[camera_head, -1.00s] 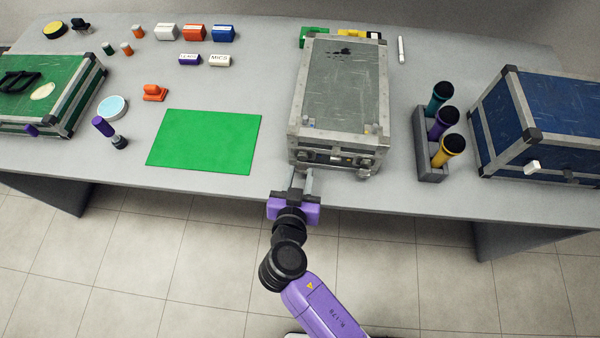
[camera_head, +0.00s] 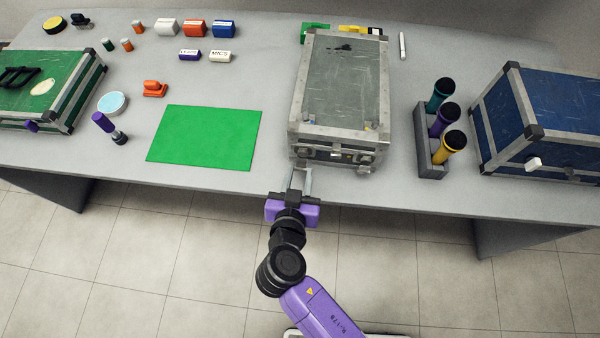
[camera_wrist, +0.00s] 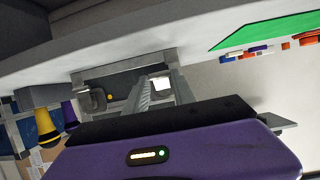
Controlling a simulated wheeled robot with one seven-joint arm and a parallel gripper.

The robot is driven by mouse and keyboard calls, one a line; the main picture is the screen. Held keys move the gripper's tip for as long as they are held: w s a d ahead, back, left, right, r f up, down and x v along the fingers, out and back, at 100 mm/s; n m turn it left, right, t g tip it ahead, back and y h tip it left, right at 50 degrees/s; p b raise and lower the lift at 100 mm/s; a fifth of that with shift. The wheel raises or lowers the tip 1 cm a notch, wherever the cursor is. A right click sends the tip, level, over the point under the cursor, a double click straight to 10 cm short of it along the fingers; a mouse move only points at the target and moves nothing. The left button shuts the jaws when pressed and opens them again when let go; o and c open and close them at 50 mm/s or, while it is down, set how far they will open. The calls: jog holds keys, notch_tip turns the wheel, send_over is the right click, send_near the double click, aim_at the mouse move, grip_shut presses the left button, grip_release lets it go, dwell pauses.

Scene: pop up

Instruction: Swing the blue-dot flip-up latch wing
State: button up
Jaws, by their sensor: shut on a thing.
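The grey case (camera_head: 341,85) stands at the table's front edge with its latched front facing me. A small blue dot (camera_head: 309,121) marks its left corner, and a yellow dot (camera_head: 369,125) marks its right. My gripper (camera_head: 301,172) is at the lower left of the case front, on the blue-dot side. In the wrist view my gripper (camera_wrist: 160,80) has its fingers on either side of a small pale piece (camera_wrist: 162,86), which appears to be the blue-dot latch wing. The fingers partly hide it, so its angle is unclear. The other latch (camera_wrist: 92,98) shows beside a yellow dot.
A green mat (camera_head: 204,138) lies left of the case. A grey rack (camera_head: 431,166) with three microphones stands to the right, then a blue case (camera_head: 545,120). A green case (camera_head: 70,95) is at the far left. Open floor lies before the table edge.

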jog(key=shift+a+r, duration=0.1)
grip_shut()
jog(key=shift+s, duration=0.1)
jog(key=shift+s+r, duration=0.25)
jog(key=shift+s, duration=0.05)
jog(key=shift+o, duration=2.2)
grip_release()
